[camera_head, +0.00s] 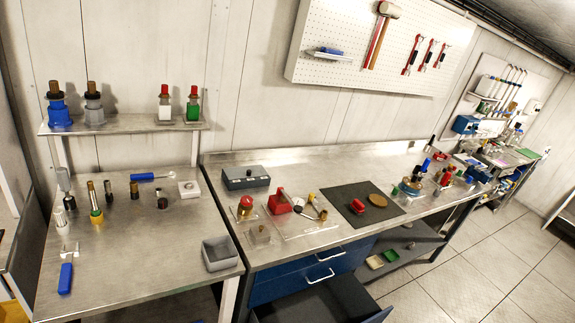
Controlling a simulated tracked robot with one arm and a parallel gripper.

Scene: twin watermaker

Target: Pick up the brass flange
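A flat round brass-coloured disc (379,200) lies on the dark mat (345,191) on the right workbench, beside a small red part (358,206). It looks like the brass flange, but it is too small to be sure. Another round, brownish-gold piece (410,187) sits further right among several small parts. A red and brass-coloured piece (245,206) stands on a small plate near the bench's left end. My gripper is not in view, and nothing is seen held.
The left table (140,255) carries several upright fittings, blue-handled tools and a grey open bin (220,253). A drawer (325,300) below the right bench stands open. The tiled floor (450,270) at right is clear.

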